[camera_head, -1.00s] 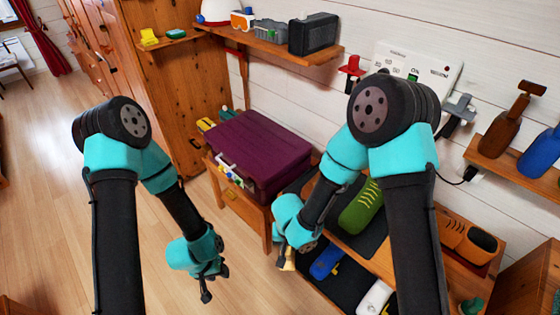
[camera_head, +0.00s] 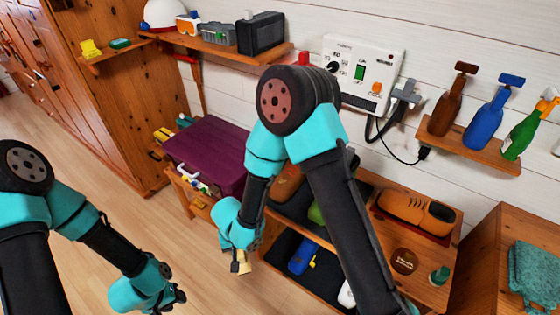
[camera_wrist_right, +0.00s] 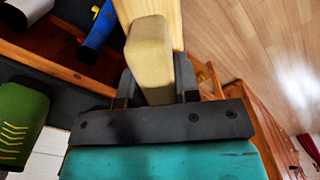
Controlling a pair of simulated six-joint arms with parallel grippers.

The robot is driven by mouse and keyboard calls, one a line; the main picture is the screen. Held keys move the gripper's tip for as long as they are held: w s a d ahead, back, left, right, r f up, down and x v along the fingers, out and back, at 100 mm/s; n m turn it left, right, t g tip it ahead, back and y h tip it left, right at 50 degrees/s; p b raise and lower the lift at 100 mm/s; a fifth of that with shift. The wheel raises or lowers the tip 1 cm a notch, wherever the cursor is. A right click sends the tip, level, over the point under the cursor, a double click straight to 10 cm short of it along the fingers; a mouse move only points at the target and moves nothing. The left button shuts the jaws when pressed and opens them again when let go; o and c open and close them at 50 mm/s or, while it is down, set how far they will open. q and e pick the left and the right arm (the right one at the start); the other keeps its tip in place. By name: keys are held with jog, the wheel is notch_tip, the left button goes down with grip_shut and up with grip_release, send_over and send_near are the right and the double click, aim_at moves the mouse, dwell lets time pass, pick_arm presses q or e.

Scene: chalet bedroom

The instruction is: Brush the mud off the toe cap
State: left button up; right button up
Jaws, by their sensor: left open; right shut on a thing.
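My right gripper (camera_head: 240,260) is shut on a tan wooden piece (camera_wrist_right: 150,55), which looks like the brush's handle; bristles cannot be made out. It hangs in front of the shoe bench. My left gripper (camera_head: 172,298) is open and empty at the lower left, over the floor. A green shoe (camera_head: 316,213) with yellow laces is mostly hidden behind my right arm; it also shows in the right wrist view (camera_wrist_right: 22,118). A brown shoe (camera_head: 286,183) lies beside it on a dark mat. An orange-brown shoe (camera_head: 415,210) sits on a red mat further right. I cannot make out mud on any toe cap.
The bench's lower shelf holds a blue brush-like item (camera_head: 302,256) and a white item (camera_head: 346,296). A round brown tin (camera_head: 404,261) and a green jar (camera_head: 439,275) stand on the bench top. A purple case (camera_head: 207,152) is to the left. Open floor lies left of the bench.

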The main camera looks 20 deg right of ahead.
jog(key=w+d+r+n, duration=0.3)
jog(key=w+d+r, duration=0.2)
jog(key=w+d, duration=0.5)
jog(key=w+d+r+n, duration=0.4)
jog(key=w+d+r, duration=0.2)
jog(key=w+d, duration=0.4)
jog(key=w, duration=0.3)
jog(key=shift+d+r+n, duration=0.2)
jog(key=shift+d+n, duration=0.1)
jog(key=shift+d, duration=0.1)
jog(key=shift+f, duration=0.1)
